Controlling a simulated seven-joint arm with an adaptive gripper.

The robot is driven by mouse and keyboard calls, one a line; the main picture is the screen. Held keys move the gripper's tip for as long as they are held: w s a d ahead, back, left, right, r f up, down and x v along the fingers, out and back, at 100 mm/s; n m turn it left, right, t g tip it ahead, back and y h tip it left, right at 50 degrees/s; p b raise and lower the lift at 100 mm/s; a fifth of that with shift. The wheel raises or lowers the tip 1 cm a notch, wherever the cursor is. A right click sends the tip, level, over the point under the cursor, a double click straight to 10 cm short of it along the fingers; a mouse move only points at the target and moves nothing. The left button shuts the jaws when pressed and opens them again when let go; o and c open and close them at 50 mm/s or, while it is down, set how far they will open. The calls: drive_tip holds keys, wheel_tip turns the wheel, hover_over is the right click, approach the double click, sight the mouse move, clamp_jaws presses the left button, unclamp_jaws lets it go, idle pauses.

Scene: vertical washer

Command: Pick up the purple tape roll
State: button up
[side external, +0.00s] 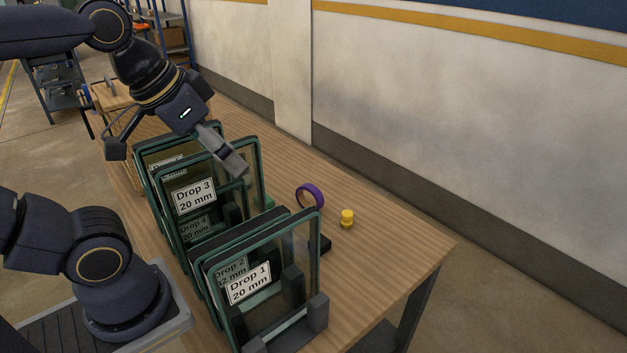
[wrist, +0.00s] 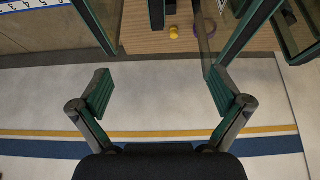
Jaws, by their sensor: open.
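The purple tape roll (side external: 318,190) stands on edge on the wooden table, behind the front glass panels and beside a small yellow piece. In the wrist view, the purple roll (wrist: 208,28) is near the top edge, partly hidden by a panel's dark edge. My gripper (side external: 236,164) is above the rear glass panels, to the left of the roll and higher than it, apart from it. In the wrist view, my gripper's two fingers (wrist: 160,90) are spread wide with nothing between them.
Framed upright glass panels labelled Drop 1 (side external: 249,285) and Drop 3 (side external: 195,196) stand along the table, close to my gripper. The yellow piece (side external: 347,219) is right of the roll. Bare tabletop (side external: 400,250) lies right of it, with a wall (side external: 450,120) behind.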

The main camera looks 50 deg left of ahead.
wheel_tip(320, 180, up, 3)
drive_tip(key=n+g+y, duration=0.1)
drive_tip(key=n, duration=0.2)
hover_over(303, 187)
drive_tip(key=s+d, duration=0.3)
drive_tip(key=s, duration=0.2)
wheel_tip(303, 187, down, 22)
drive_tip(key=x, duration=1.1)
drive_tip(key=shift+s+a+f, duration=0.1)
drive_tip(key=shift+s+f, duration=0.05)
drive_tip(key=shift+s, duration=0.15)
drive_tip(key=x, duration=0.5)
drive_tip(key=shift+w+f, duration=0.25)
drive_tip(key=shift+f, duration=0.05)
